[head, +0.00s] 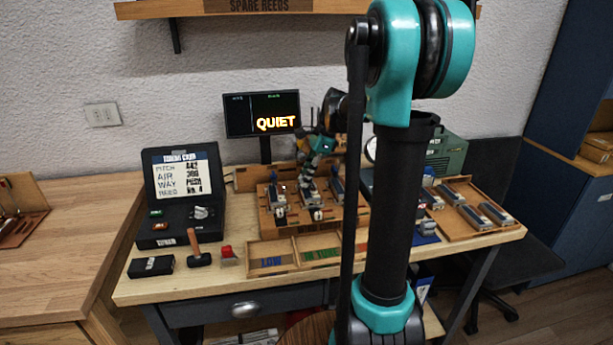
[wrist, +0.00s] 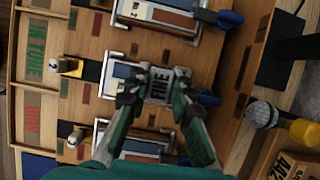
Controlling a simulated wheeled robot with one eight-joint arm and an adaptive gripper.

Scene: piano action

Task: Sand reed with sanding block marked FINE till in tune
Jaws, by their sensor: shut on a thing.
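My gripper (wrist: 157,100) is shut on a small sanding block (wrist: 159,82) whose letters read FINE in the wrist view. The block is over a silver reed unit (wrist: 122,72) in the wooden bench (wrist: 150,50); I cannot tell whether it touches the reed. Another reed unit marked 2 (wrist: 172,17) lies above it in the picture, and one more (wrist: 140,145) lies below, partly hidden by my fingers. In the head view my gripper (head: 318,145) is above the wooden reed bench (head: 275,222), and the block is too small to make out there.
A dark screen (head: 262,114) reads QUIET. An open black case (head: 182,190) holds a card with pitch, air, way and reed No. 4. A sorting tray (head: 270,262) lies in front, its green part marked IN TUNE (wrist: 36,57). A microphone (wrist: 262,113) stands beside the bench.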

